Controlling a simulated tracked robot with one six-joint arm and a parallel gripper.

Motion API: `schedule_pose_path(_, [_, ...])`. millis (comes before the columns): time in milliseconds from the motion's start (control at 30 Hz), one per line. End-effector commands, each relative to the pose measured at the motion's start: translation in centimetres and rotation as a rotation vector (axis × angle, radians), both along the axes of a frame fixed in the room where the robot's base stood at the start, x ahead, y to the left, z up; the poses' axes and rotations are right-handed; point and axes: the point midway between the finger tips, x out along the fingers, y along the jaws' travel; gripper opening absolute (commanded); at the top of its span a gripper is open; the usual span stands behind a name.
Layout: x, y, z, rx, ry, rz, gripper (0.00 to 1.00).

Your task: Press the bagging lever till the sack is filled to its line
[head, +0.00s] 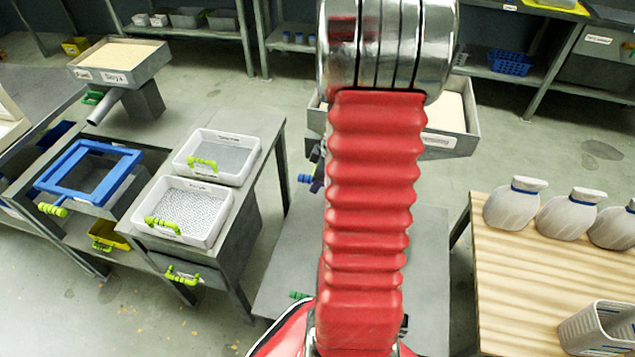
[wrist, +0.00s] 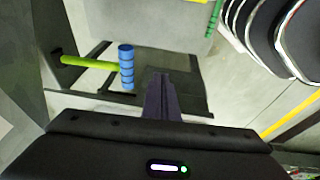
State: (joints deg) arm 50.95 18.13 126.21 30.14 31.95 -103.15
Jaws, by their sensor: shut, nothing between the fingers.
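A lever with a yellow-green rod and a ribbed blue grip (wrist: 126,68) juts from a grey metal frame in the wrist view. Its blue grip also seems to show in the head view (head: 305,179), left of my arm. My gripper (wrist: 162,79) is shut and empty, with its dark fingers just right of the blue grip and apart from it in the picture. In the head view only a dark bit of it (head: 317,184) shows beside my red arm. I cannot make out a sack under the spout or its fill line.
A grey hopper (head: 460,146) stands behind my arm. A wooden table (head: 515,270) at right bears several tied sacks (head: 511,207) and a grey basket (head: 598,330).

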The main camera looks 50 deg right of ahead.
Motion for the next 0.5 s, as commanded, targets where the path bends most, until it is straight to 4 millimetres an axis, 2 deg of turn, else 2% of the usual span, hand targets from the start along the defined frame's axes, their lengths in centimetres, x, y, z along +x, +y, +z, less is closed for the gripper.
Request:
schedule_pose_path(200, [-0.8,0.5,1.6,0.0,0.0,0.001,0.0])
schedule_pose_path(500, [-1.0,0.7,1.9,0.001,0.001,0.002,0.0])
